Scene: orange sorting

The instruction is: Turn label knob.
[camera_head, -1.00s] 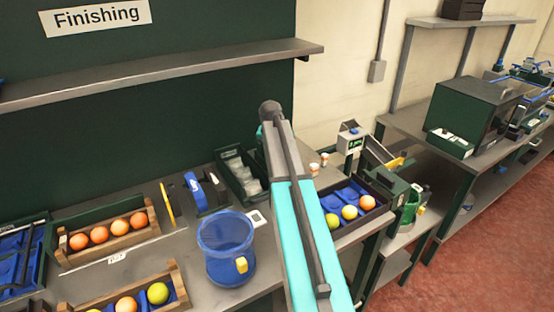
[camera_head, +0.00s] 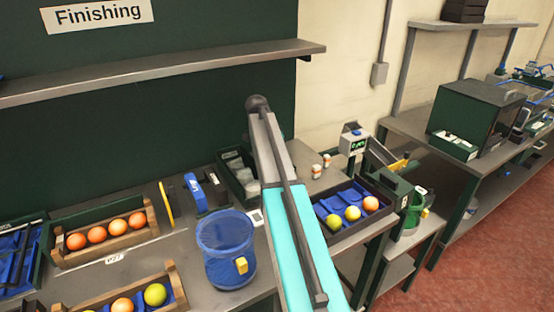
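I cannot clearly pick out a label knob in this view. A small device with a green-lit display (camera_head: 354,140) stands behind the right end of the bench. A dark green machine (camera_head: 400,190) with a slanted top is beside the orange tray. My arm, with its turquoise link, rises from the bottom centre and covers part of the bench. My gripper cannot be seen, so its state and its distance from any knob do not show.
A blue bin (camera_head: 226,262) stands left of my arm. A dark tray (camera_head: 338,238) holds three fruits to the right. Wooden crates (camera_head: 150,231) of oranges sit at left. A metal shelf (camera_head: 160,75) runs above. A green box (camera_head: 470,115) sits on the right bench.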

